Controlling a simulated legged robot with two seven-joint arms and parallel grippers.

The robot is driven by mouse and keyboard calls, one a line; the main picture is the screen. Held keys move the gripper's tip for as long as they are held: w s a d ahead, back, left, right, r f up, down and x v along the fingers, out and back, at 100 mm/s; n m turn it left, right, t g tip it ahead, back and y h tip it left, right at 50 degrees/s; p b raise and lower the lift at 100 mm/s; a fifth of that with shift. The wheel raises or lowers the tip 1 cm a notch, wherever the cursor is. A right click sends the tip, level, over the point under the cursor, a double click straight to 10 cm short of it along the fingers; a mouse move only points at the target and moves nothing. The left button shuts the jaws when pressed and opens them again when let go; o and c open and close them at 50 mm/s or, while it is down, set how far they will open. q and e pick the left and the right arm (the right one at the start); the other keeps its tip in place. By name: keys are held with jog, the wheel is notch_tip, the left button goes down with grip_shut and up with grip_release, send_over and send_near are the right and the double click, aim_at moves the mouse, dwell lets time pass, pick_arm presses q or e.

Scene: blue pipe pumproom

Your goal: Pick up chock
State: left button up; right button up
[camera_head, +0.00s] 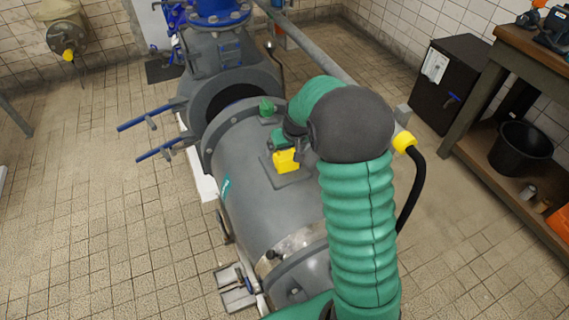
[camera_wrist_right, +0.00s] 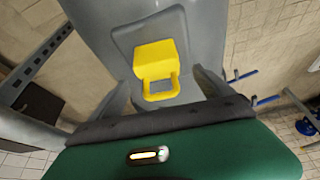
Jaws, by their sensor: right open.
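The yellow chock (camera_head: 287,161) lies on a grey plate on top of the large grey pipe (camera_head: 250,185) in the head view. In the right wrist view the chock (camera_wrist_right: 155,62) shows a solid block with an open loop handle on its near side. My right gripper (camera_head: 285,141) is just above and behind the chock in the head view, partly hidden by my wrist. In the right wrist view its two fingers (camera_wrist_right: 160,82) are apart, with the chock between and beyond them. Nothing is held. My left gripper is not in view.
Blue-handled bars (camera_head: 150,136) stick out left of the pipe. A thin grey pipe (camera_head: 315,45) runs diagonally behind my wrist. A dark cabinet (camera_head: 452,75) and a workbench (camera_head: 530,50) with a black bucket (camera_head: 520,148) stand at right. The tiled floor at left is mostly clear.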

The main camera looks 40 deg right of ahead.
aim_at(287, 155)
jog(key=x, duration=0.2)
jog(key=b+x, duration=0.2)
jog(key=x, duration=0.1)
jog(key=shift+s+d+f, duration=0.2)
jog(key=shift+s+f, duration=0.05)
jog(key=shift+f, duration=0.2)
jog(key=shift+w+f, duration=0.15)
jog(key=shift+f, duration=0.05)
jog(key=shift+a+r, duration=0.15)
jog(key=shift+r, duration=0.15)
jog(key=shift+c, duration=1.3)
jog(key=c, duration=1.4)
jog(key=shift+c, duration=1.3)
